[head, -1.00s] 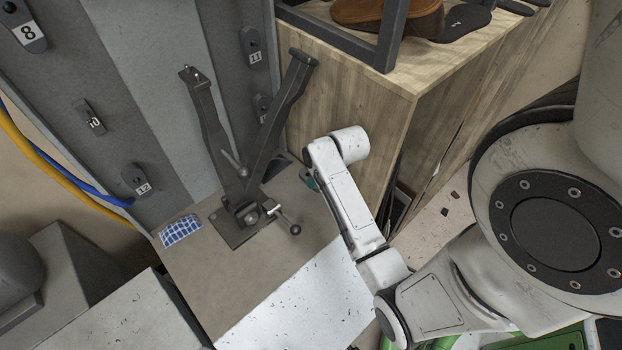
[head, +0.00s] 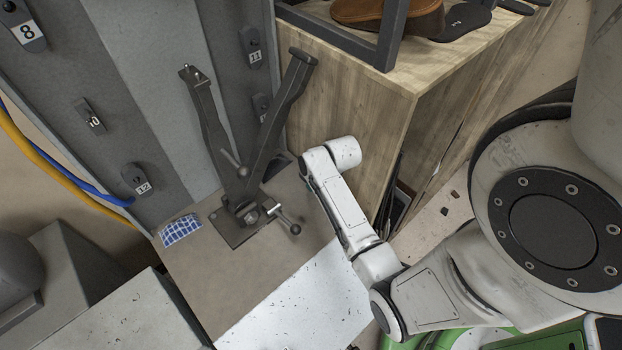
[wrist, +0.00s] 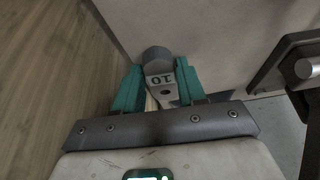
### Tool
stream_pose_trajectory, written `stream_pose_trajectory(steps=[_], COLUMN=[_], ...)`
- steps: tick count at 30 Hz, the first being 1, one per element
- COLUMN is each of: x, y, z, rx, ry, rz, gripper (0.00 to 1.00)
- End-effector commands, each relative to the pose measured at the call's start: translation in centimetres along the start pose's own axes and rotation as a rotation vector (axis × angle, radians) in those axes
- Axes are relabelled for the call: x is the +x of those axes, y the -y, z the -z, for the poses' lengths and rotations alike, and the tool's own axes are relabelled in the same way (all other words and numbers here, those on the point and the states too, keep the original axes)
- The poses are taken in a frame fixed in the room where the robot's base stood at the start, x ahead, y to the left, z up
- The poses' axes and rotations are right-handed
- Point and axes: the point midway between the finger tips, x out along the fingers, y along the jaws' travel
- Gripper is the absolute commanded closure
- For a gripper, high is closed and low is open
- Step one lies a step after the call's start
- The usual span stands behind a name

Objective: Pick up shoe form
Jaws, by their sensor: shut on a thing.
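The shoe form (wrist: 156,57) is a small grey piece with a rounded end and a "10" label, seen in the wrist view. My gripper (wrist: 160,84) has its two teal fingers on either side of it and is shut on it. The form's lower part is hidden by the fingers and the gripper body. In the head view, my white arm reaches down beside the wooden cabinet, and its links hide the gripper and the form.
A dark metal stand (head: 209,116) with upright arms and a lever is left of my arm. A wooden cabinet (head: 340,110) is close on the right. A blue-white checked patch (head: 181,229) lies left of the stand.

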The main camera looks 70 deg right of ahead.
Motion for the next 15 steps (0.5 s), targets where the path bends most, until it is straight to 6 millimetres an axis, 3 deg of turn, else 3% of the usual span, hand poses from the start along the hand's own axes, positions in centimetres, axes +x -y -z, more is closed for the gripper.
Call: stream_pose_trajectory(steps=[9, 15], x=[-0.01, -0.01], y=[-0.05, -0.06], z=[-0.04, -0.05], rx=[0.001, 0.001], ry=[0.001, 0.001], rz=[-0.001, -0.001], gripper=[1.00, 1.00])
